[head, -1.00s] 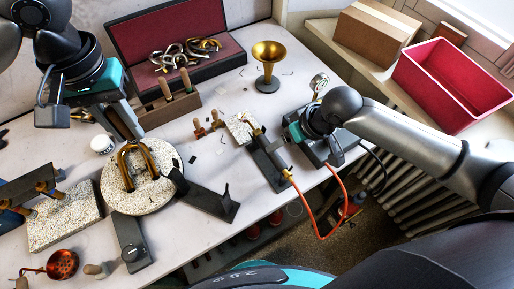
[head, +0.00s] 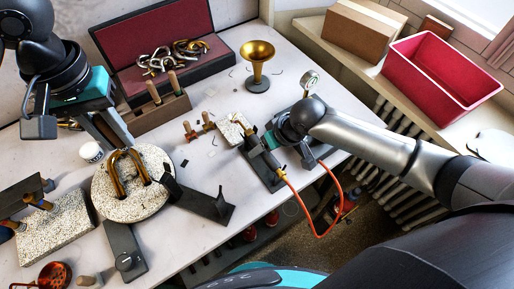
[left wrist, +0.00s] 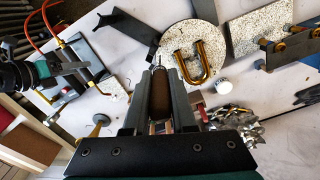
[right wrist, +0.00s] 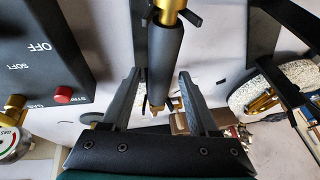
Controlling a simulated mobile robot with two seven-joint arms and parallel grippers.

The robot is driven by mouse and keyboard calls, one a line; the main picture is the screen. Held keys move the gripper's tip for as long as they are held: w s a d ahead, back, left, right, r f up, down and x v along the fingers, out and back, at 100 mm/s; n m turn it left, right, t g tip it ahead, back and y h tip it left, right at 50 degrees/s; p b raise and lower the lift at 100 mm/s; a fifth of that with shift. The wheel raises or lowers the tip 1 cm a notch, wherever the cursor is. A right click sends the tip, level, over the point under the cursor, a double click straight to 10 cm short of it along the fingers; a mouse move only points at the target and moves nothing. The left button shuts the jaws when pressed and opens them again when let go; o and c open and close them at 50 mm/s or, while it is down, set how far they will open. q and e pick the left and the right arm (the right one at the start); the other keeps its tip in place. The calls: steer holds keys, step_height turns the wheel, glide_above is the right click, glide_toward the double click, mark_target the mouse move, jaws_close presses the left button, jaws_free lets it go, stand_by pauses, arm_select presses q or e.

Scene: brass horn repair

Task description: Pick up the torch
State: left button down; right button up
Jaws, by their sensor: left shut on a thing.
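The torch (head: 271,161) has a dark handle and brass fittings, with an orange hose at its near end. It lies at the bench's right side in the head view. In the right wrist view the torch (right wrist: 165,62) runs between the fingers of my right gripper (right wrist: 158,100), which are open with a gap on each side. The head view shows my right gripper's wrist over it, hiding part of it. My left gripper (left wrist: 158,98) is shut on a brown-handled tool (left wrist: 159,92) with a thin metal tip, held above the bench left of the torch.
A control box (right wrist: 40,50) with a red button stands beside the torch. A round speckled board (head: 150,203) carries a brass U-shaped tube (head: 119,178). A wooden tool rack (head: 160,113), an open red-lined case (head: 140,35) and a brass bell (head: 257,55) stand behind. The orange hose (head: 300,205) hangs over the front edge.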

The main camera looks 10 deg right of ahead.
jaws_close()
stand_by(0.5)
